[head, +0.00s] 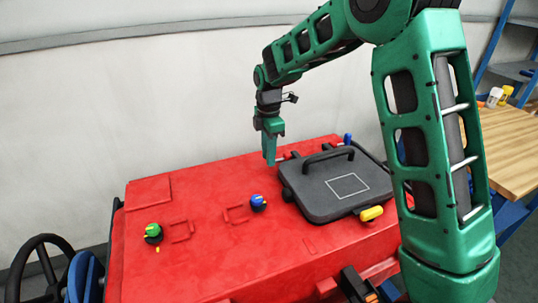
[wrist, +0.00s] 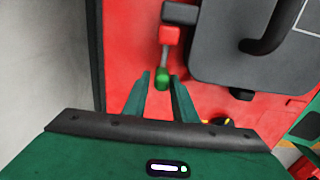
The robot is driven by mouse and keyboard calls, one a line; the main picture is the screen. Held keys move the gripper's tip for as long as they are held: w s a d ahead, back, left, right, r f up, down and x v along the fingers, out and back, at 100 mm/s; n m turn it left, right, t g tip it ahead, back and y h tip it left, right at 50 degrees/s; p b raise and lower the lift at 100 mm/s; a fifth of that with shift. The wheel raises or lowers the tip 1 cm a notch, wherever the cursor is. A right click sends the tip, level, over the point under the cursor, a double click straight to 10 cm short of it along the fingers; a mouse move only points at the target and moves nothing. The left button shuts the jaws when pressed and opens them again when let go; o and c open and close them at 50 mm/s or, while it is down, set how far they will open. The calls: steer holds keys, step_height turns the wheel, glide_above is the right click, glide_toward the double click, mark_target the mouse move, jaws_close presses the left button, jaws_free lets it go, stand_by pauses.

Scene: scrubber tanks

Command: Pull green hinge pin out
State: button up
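The green hinge pin (wrist: 161,78) shows in the wrist view as a green knob on a grey rod that runs into a red bracket (wrist: 169,35) beside the black lid (wrist: 222,55). The lid (head: 325,200) lies closed on the red tank (head: 210,265) in the head view. My gripper (wrist: 159,77) is open, with one finger on each side of the knob and a thin gap showing on the left. In the head view my gripper (head: 269,162) points down at the lid's back left corner and hides the green knob. Contact with the knob cannot be told.
A green cap (head: 153,231) and a blue cap (head: 258,203) stand on the tank top. A yellow handle (head: 371,213) sits at the lid's front edge, and a blue knob (head: 347,138) behind it. A wooden workbench (head: 512,145) is at the right.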

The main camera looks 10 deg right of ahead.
step_height(320, 180, up, 10)
steer(key=shift+w+r, duration=0.1)
steer(key=shift+r, duration=0.25)
stand_by(0.4)
steer(key=s+d+r+m, duration=0.3)
steer(key=s+d+m, duration=0.9)
steer(key=s+d, duration=0.55)
steer(key=s+d+f+m, duration=0.2)
steer(key=s+d+m, duration=0.1)
steer(key=s+m, duration=0.2)
steer(key=s+d+f+m, duration=0.2)
steer(key=s+d+m, duration=0.1)
steer(key=s, duration=0.7)
steer(key=s+d+f+m, duration=0.2)
steer(key=s+d+m, duration=0.1)
steer(key=s+m, duration=0.3)
steer(key=shift+s+m, duration=0.3)
steer(key=shift+s, duration=0.8)
